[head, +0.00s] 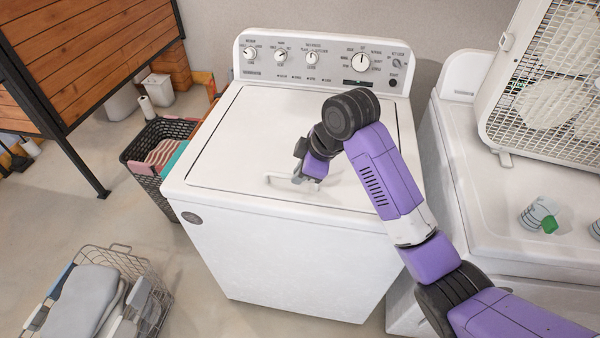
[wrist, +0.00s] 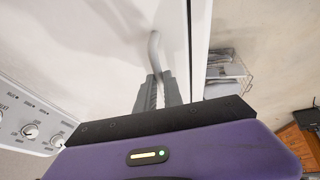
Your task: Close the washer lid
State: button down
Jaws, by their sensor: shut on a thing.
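The white washer (head: 290,245) stands in the middle of the head view, its control panel at the back. Its lid (head: 250,125) lies down over the top, flat or nearly flat; any small gap at its front edge is too fine to tell. A pale bar handle (head: 275,178) is on the lid near its front edge. My gripper (head: 299,178) is over the front middle of the lid. In the wrist view my gripper (wrist: 158,88) has its grey fingers together around the end of the handle (wrist: 155,48). My arm hides the lid's right part.
A dryer (head: 475,175) with a box fan (head: 550,85) and cups (head: 540,213) stands close on the right. A dark laundry basket (head: 147,160) is left of the washer. A wire basket (head: 150,295) of folded cloth is on the floor at front left.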

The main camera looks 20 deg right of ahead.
jog(key=shift+s+f, duration=0.15)
jog(key=shift+f, duration=0.25)
jog(key=c, duration=1.5)
grip_release()
jog(key=shift+r, duration=0.1)
jog(key=shift+b+v, duration=0.3)
jog(key=shift+v, duration=3.55)
